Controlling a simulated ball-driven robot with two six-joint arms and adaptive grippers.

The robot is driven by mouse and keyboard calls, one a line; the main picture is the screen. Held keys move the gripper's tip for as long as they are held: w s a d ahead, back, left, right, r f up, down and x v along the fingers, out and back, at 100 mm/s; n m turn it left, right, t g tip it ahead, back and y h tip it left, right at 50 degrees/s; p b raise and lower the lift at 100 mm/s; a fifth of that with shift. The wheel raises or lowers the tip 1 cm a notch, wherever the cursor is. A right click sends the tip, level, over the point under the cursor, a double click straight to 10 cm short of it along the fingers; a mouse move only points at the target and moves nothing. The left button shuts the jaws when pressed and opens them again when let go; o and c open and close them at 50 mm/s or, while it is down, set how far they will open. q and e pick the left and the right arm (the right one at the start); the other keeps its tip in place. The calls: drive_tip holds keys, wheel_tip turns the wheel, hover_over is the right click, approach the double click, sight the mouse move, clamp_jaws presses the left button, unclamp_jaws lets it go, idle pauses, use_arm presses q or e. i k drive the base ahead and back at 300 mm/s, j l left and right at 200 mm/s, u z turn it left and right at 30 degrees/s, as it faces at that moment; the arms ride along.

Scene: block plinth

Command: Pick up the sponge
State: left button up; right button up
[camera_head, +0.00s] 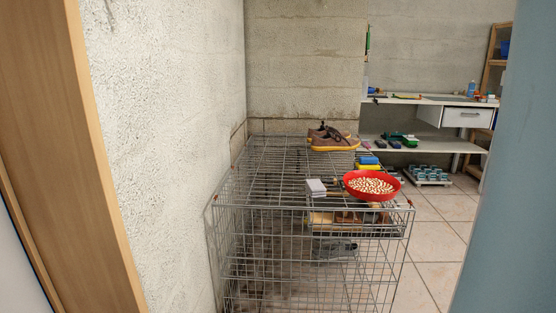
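A small blue and yellow block that looks like the sponge (369,160) lies on top of the wire cage, between the shoe and the red bowl. It is too small here to be sure of its texture. The red bowl (353,190) in front of it holds many pale round pieces. Neither of my grippers shows in the head view.
The wire cage (258,207) stands against the left wall and also bears a brown shoe (328,139) and a small grey-white block (316,187). A white workbench (428,116) stands behind at right. Tiled floor (432,235) is open right of the cage. A wooden frame (75,150) edges the left.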

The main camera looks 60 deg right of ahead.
sight(366, 162)
drive_tip(key=z, duration=2.5)
drive_tip(key=u, duration=2.7)
drive_tip(key=z, duration=2.7)
drive_tip(key=i+l+z, duration=0.2)
drive_tip(key=i+z, duration=0.2)
drive_tip(key=i, duration=0.35)
drive_tip(key=i+z, duration=0.4)
drive_tip(key=i, duration=0.3)
